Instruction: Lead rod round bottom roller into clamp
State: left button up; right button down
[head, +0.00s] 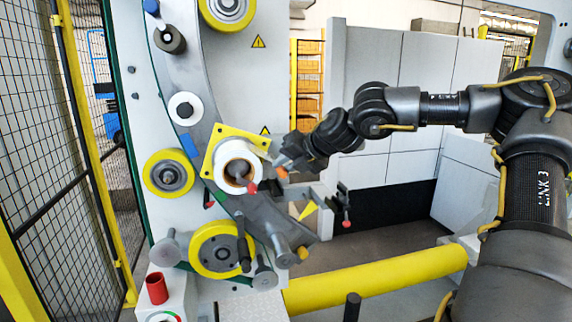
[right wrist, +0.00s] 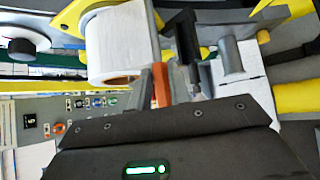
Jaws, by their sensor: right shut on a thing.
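My right gripper (head: 279,164) is just right of the white roll (head: 236,163) on a yellow plate. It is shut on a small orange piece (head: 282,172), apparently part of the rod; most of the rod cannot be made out. The orange piece also shows at the fingers in the right wrist view (right wrist: 161,86), beside the white roll (right wrist: 113,45). The lowest yellow-rimmed roller (head: 206,264) is below and left of the gripper. A black fixture with a red knob (head: 344,206), possibly the clamp, stands to the lower right, apart from the gripper. My left gripper is out of view.
A grey curved frame carries another yellow roller (head: 168,173) and a small white roll (head: 185,108). A grey arm (head: 265,222) and pegs project below the gripper. A thick yellow bar (head: 375,279) crosses the bottom. A mesh fence (head: 50,150) closes the left.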

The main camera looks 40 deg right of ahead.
notch_tip(320, 180, down, 5)
jog(key=b, duration=0.3)
jog(key=shift+b, duration=0.4)
jog(key=shift+r, duration=0.2)
dwell(0.3)
jog(key=shift+d, duration=0.1)
jog(key=shift+s+d, duration=0.45)
jog(key=shift+d, duration=0.4)
jog(key=shift+s+d, duration=0.45)
jog(key=shift+d, duration=0.35)
jog(key=shift+f+b, duration=0.1)
jog(key=shift+b, duration=0.2)
notch_tip(320, 180, down, 8)
jog(key=b, duration=0.6)
jog(key=shift+b, duration=0.3)
